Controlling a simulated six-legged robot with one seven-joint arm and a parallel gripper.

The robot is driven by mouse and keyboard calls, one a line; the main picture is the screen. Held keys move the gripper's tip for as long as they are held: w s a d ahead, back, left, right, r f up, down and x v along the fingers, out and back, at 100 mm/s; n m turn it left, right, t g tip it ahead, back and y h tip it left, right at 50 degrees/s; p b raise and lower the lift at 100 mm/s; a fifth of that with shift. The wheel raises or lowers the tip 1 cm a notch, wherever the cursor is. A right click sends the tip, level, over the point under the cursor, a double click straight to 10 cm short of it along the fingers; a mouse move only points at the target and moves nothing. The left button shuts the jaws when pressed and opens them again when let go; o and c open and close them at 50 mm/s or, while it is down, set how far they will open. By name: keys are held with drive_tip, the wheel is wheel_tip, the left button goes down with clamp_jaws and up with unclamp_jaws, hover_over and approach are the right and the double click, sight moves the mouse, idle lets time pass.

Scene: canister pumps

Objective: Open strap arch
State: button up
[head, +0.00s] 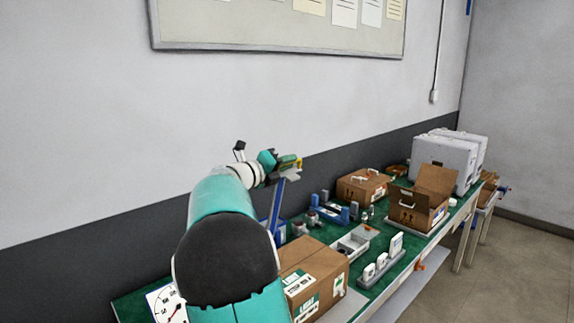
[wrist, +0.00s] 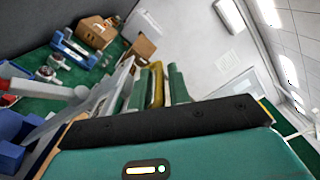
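My gripper (wrist: 157,88) shows in the wrist view with two green fingers standing apart. A yellow upright piece (wrist: 156,85) stands between them, close to the left finger, with a narrow gap towards the right finger. I cannot tell whether it is the strap arch. In the head view my gripper (head: 284,161) is at the top of a slanted blue post (head: 277,205), beside a small grey plate (head: 292,175) and a yellow part. My arm hides the lower part of this spot.
A green-topped bench (head: 390,215) runs along the wall. It carries a carton (head: 315,262), an open carton (head: 410,212), a grey tray (head: 352,245), a blue fixture (head: 333,212) and white cases (head: 445,160). The floor at the right (head: 500,245) is clear.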

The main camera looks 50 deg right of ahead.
drive_tip(key=w+a, duration=0.2)
drive_tip(key=a, duration=1.1)
drive_tip(key=shift+a, duration=0.3)
drive_tip(key=s+a+f+m+t+y, duration=0.2)
drive_tip(key=s+a+f+m+y, duration=0.3)
drive_tip(key=a+m, duration=0.4)
drive_tip(key=s+a+f+m+t+y, duration=0.3)
drive_tip(key=s+a+f+m+y, duration=0.3)
drive_tip(key=a, duration=1)
drive_tip(key=s+a+f+m+t+y, duration=0.3)
drive_tip(key=s+a+f+m+y, duration=0.3)
drive_tip(key=s+a+m, duration=0.3)
drive_tip(key=a+m, duration=0.3)
drive_tip(key=shift+a+m+y, duration=0.3)
drive_tip(key=shift+y, duration=0.1)
